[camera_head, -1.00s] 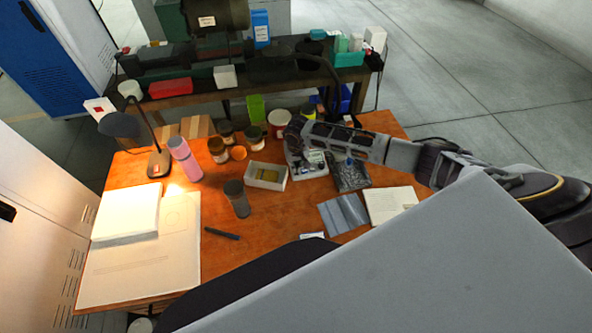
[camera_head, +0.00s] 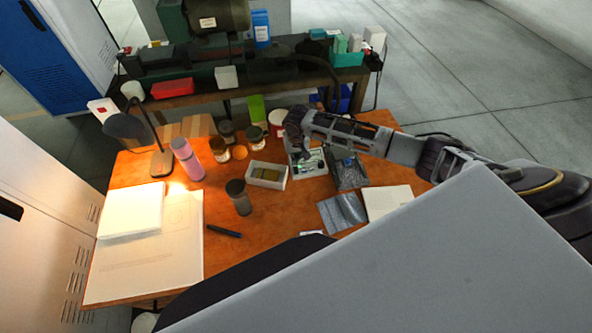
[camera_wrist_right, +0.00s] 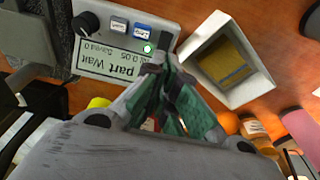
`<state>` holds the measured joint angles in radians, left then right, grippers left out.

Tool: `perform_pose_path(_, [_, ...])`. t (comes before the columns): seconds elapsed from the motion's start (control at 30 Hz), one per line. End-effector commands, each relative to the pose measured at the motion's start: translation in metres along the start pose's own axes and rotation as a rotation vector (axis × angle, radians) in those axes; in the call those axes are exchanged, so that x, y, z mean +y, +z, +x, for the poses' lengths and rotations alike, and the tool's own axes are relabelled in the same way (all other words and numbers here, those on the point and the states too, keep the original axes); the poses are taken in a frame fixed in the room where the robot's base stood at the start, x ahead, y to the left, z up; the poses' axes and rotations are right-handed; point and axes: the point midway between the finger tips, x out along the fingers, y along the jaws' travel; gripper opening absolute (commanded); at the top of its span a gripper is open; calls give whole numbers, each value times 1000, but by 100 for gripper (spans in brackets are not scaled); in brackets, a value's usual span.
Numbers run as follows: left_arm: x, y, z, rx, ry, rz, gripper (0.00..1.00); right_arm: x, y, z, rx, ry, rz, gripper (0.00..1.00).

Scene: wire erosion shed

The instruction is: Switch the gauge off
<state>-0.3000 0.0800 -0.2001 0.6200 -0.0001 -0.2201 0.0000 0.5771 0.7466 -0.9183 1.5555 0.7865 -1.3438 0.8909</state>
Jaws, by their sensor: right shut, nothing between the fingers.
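The gauge (camera_head: 312,168) is a pale box near the back right of the wooden table, partly covered by my right arm in the head view. My right gripper (camera_head: 305,154) is shut and empty over the gauge. In the wrist view its fingertips (camera_wrist_right: 160,66) are close beside the green button; I cannot tell whether they touch it. My left gripper is not in view.
A white tray with a yellowish block (camera_head: 267,175) sits left of the gauge. A dark mesh-like box (camera_head: 349,173) stands right of it. Jars (camera_head: 218,150), a pink bottle (camera_head: 187,158) and a lamp (camera_head: 125,127) stand farther left.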

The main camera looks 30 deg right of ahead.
Motion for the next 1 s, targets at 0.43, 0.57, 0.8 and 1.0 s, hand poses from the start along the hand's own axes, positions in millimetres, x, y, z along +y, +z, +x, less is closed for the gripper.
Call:
perform_pose_path(0.43, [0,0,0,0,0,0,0,0,-2,-16,-1,0,0,0])
perform_pose_path(0.57, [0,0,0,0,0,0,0,0,-2,-16,-1,0,0,0])
perform_pose_path(0.8, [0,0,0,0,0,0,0,0,-2,-16,-1,0,0,0])
perform_pose_path(1.0, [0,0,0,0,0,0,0,0,-2,-16,-1,1,0,0])
